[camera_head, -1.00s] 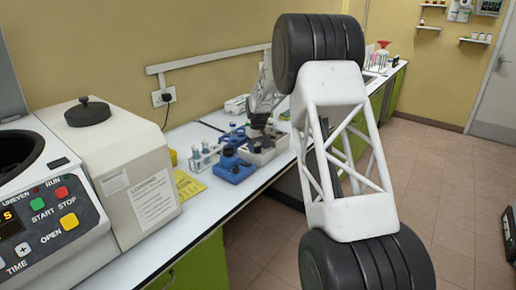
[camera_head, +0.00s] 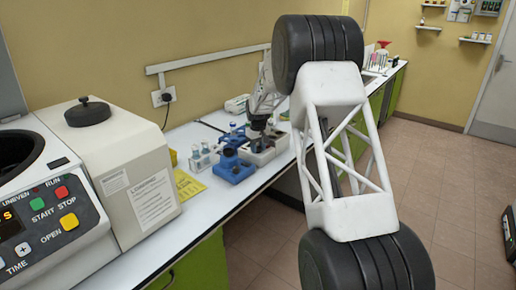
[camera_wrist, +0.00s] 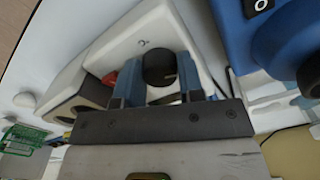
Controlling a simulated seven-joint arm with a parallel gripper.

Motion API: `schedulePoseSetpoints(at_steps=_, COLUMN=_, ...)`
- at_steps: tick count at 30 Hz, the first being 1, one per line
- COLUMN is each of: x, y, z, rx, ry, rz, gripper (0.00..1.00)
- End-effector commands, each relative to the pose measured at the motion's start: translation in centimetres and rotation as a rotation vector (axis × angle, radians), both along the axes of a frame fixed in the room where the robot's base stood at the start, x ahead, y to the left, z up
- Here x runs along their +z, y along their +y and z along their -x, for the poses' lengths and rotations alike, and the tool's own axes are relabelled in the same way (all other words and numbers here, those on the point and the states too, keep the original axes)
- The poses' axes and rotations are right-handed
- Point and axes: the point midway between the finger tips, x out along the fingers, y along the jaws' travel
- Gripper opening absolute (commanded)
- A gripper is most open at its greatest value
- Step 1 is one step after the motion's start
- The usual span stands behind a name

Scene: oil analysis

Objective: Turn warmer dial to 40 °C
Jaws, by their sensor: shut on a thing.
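The warmer (camera_head: 281,141) is a small pale box on the white bench, beside a blue device. In the wrist view, its pale top panel (camera_wrist: 125,45) carries a round black dial (camera_wrist: 158,67). My gripper (camera_wrist: 160,78) has its two blue fingers on either side of the dial, shut on it. In the head view, my gripper (camera_head: 259,136) reaches down over the warmer and hides part of it. The scale marks around the dial are too small or too covered to read, so the set temperature cannot be told.
The blue device (camera_head: 233,168) stands close to the warmer; its blue body (camera_wrist: 285,45) also fills the wrist view's upper right. A vial rack (camera_head: 203,158) and yellow sheet (camera_head: 187,185) lie further left. A large centrifuge (camera_head: 55,215) takes up the near left.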

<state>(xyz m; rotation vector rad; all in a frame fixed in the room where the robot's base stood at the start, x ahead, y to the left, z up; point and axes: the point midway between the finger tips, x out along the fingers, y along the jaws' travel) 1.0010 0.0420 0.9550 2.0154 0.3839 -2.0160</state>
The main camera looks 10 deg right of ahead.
Motion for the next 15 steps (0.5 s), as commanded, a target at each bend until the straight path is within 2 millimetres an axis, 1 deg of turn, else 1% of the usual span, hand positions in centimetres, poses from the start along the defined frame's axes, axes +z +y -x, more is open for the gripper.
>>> schedulePoseSetpoints(at_steps=8, x=0.15, y=-0.01, z=-0.05, rx=-0.1, ry=-0.002, rz=0.0, gripper=0.12)
schedulePoseSetpoints(at_steps=15, x=0.14, y=0.0, z=-0.05, rx=-0.272, ry=-0.002, rz=0.0, gripper=0.12)
